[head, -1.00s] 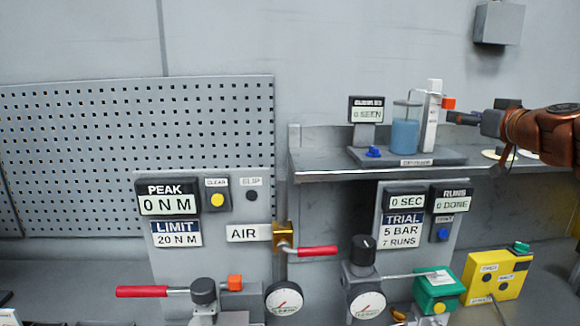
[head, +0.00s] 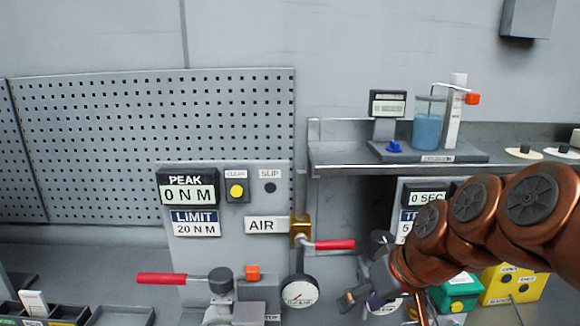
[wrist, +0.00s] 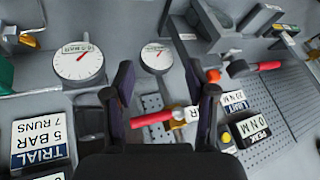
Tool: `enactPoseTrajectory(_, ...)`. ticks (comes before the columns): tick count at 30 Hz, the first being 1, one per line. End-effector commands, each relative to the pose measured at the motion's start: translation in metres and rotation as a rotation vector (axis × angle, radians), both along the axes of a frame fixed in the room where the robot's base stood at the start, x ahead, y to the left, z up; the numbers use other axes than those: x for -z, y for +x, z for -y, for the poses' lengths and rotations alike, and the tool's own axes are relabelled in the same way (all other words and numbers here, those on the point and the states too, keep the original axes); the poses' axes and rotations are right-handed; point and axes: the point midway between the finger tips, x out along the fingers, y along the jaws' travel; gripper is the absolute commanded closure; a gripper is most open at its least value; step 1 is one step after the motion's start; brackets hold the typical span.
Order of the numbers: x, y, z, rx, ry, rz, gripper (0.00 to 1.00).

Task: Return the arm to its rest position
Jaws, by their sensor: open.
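My copper arm (head: 470,215) reaches in from the right in the head view. My gripper (head: 352,297) is low, in front of the area right of the lower gauge (head: 299,291). In the wrist view my gripper (wrist: 157,66) has its two dark fingers spread apart. The red air valve handle (wrist: 153,118) appears between the fingers there, but I see no grip on it. In the head view this red handle (head: 334,244) points right from its brass body, left of my arm. My arm hides most of the trial panel and part of the second gauge.
A steel shelf (head: 330,170) with a blue liquid beaker (head: 427,128) stands above my arm. A red lever (head: 162,279), a green box (head: 457,290) and a yellow box (head: 515,284) sit along the bench.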

Motion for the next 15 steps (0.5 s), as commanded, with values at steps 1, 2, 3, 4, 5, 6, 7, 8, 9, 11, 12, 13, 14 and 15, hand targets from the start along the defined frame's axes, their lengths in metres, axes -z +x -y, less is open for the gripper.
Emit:
enactPoseTrajectory(1,0.016,-0.022,-0.002,0.001,-0.027,-0.061,0.44)
enactPoseTrajectory(2,0.024,-0.034,-0.001,0.008,-0.043,-0.097,0.44)
enactPoseTrajectory(3,0.035,-0.050,0.000,0.020,-0.069,-0.143,0.44)
enactPoseTrajectory(4,0.043,-0.063,0.002,0.030,-0.089,-0.180,0.44)
enactPoseTrajectory(5,0.052,-0.076,0.004,0.041,-0.108,-0.218,0.44)
enactPoseTrajectory(6,0.063,-0.093,0.008,0.055,-0.136,-0.267,0.44)
enactPoseTrajectory(7,0.069,-0.106,0.012,0.069,-0.156,-0.301,0.44)
enactPoseTrajectory(8,0.076,-0.118,0.016,0.083,-0.179,-0.333,0.44)
enactPoseTrajectory(9,0.084,-0.134,0.021,0.102,-0.206,-0.374,0.44)
enactPoseTrajectory(11,0.094,-0.156,0.029,0.130,-0.246,-0.429,0.44)
enactPoseTrajectory(12,0.099,-0.169,0.035,0.148,-0.271,-0.462,0.44)
enactPoseTrajectory(13,0.103,-0.178,0.038,0.161,-0.288,-0.484,0.44)
enactPoseTrajectory(14,0.106,-0.186,0.042,0.173,-0.303,-0.504,0.44)
enactPoseTrajectory(15,0.109,-0.194,0.046,0.187,-0.321,-0.526,0.44)
